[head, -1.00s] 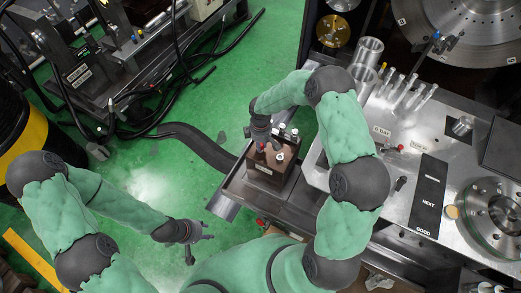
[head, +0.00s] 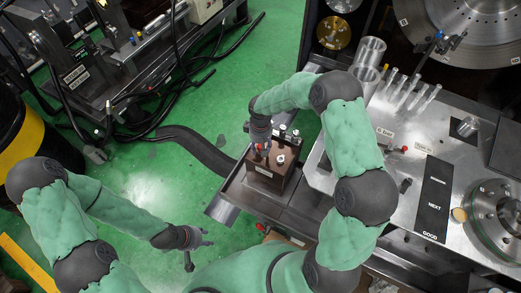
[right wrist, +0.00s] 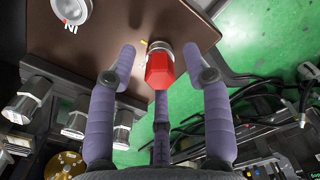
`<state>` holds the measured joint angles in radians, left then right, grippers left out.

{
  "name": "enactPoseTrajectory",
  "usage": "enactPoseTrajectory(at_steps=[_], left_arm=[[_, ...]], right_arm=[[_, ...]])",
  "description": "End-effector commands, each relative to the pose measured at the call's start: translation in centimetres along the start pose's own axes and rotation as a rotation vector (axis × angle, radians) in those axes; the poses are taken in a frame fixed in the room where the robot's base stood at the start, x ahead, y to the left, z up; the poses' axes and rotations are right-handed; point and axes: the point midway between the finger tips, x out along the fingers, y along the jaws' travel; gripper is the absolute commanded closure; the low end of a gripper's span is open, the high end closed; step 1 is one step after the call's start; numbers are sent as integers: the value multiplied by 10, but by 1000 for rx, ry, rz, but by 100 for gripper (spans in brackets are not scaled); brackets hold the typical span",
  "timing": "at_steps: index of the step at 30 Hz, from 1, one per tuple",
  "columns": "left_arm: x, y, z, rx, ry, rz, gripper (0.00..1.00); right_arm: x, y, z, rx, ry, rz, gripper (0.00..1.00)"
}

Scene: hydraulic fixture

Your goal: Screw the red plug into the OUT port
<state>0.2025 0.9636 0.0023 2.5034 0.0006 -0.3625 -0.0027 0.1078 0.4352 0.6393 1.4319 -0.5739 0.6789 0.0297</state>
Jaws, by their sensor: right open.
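The brown hydraulic block (head: 264,178) stands on a grey tray in the head view, and its brown face (right wrist: 115,30) fills the top of the right wrist view. The red plug (right wrist: 160,71) has a hexagonal red head and sits at a metal ring on that face. I cannot tell how deep it is or read a label beside it. The other port (right wrist: 70,9) is marked IN. My right gripper (right wrist: 160,88) is open, its fingers around the red plug with gaps at the sides. My left gripper (head: 199,249) is open and empty, over the green floor.
A metal bench (head: 400,155) with clear tubes (head: 412,92) and a black NEXT/GOOD panel (head: 432,200) is at right. Black hoses (head: 195,150) lie on the open green floor (head: 125,172) at left.

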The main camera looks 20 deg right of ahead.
Motion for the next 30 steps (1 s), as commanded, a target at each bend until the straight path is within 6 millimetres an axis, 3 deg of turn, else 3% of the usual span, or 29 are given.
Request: enactPoseTrajectory(at_steps=[8,21,30], left_arm=[[0,0,0,0,0,0,60],[0,0,0,0,0,0,60],[0,0,0,0,0,0,60]], right_arm=[[-21,1,-1,0,3,2,50],[-102,0,-1,0,3,1,50],[-120,0,0,0,0,0,50]])
